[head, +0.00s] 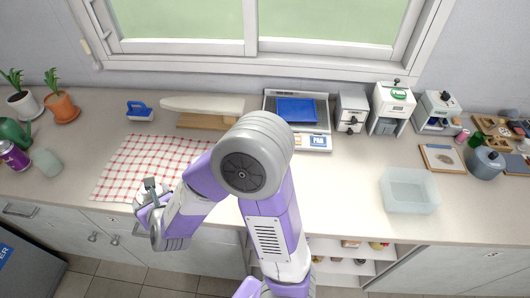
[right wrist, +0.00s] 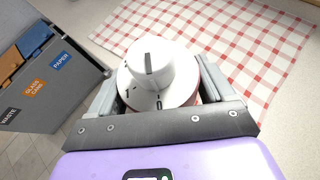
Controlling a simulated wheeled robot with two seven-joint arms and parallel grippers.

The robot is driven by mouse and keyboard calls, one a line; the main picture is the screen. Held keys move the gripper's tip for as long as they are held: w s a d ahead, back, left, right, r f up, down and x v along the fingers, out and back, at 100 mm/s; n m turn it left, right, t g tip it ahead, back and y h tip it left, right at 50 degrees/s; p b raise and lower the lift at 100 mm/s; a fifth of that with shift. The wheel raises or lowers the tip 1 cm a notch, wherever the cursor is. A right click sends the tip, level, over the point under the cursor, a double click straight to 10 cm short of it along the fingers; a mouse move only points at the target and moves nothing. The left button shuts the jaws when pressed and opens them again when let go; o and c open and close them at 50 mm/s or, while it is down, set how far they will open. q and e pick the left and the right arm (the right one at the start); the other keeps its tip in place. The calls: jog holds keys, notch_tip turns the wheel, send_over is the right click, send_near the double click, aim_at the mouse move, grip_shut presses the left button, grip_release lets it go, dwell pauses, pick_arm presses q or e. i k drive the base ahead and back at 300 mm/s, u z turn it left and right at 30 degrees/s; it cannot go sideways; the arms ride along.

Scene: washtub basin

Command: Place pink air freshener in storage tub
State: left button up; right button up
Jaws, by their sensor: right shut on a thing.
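My right gripper (head: 150,194) is at the front left of the counter, by the near edge of the checked cloth. The storage tub, a pale translucent open box (head: 408,206), stands on the counter at the right, well apart from the gripper. It looks empty. My left gripper is not in view.
A red-and-white checked cloth (head: 150,158) lies at left. A scale with a blue tray (head: 297,110) and several small appliances line the back. A wooden-framed board (head: 441,158) and grey pot (head: 485,163) are beyond the tub. Counter between arm and tub is clear.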

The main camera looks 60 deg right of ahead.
aim_at(403, 197)
jog(key=u, duration=0.35)
jog(key=k, duration=2.25)
jog(key=z, duration=1.85)
jog(key=i, duration=0.35)
jog(key=u, duration=0.05)
